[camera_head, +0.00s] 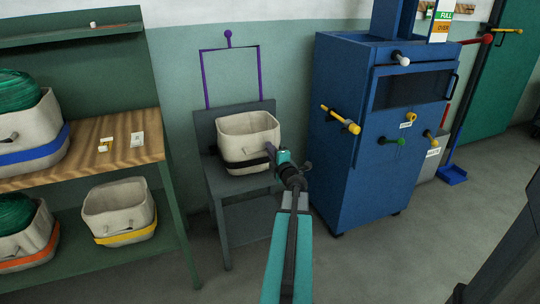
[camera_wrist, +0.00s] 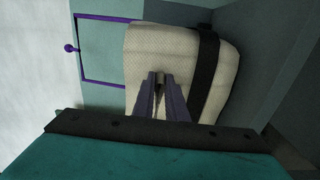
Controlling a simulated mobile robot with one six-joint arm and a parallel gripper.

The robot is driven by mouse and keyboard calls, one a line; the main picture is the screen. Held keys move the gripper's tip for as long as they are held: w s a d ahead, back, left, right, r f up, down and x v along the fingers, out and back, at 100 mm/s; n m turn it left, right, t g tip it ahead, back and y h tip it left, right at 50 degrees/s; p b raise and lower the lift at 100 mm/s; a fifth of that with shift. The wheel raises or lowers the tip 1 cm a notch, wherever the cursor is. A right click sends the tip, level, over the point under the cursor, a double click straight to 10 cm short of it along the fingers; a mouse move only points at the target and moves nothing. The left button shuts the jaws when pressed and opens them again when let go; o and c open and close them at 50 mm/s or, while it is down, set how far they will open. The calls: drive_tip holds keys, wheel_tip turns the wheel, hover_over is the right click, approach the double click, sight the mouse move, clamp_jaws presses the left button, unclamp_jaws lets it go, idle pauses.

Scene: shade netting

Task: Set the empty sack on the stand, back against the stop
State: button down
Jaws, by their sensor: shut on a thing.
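The empty sack (camera_head: 247,127) is cream-coloured with an open top and a black band near its base. It is upright over the grey stand (camera_head: 238,187), in front of the stand's raised back (camera_head: 205,130). I cannot tell whether its base touches the stand or its back touches the stop. My gripper (camera_head: 273,157) is at the sack's near right side, shut on it. In the wrist view my gripper's fingers (camera_wrist: 161,82) close on a small grip on the sack's wall (camera_wrist: 180,60); the black band (camera_wrist: 207,70) lies beside them.
A purple frame (camera_head: 204,80) rises behind the stand. A blue cabinet (camera_head: 335,150) with yellow and green handles stands close on the right. On the left, a shelf rack (camera_head: 165,180) holds several sacks, including an empty yellow-banded one (camera_head: 118,207). Floor in front is clear.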

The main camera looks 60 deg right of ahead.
drive_tip(key=shift+f, duration=0.8)
drive_tip(key=c, duration=1.8)
unclamp_jaws()
drive_tip(key=shift+o, duration=0.2)
drive_tip(key=shift+r, duration=0.2)
drive_tip(key=p+v, duration=0.5)
drive_tip(key=v, duration=0.7)
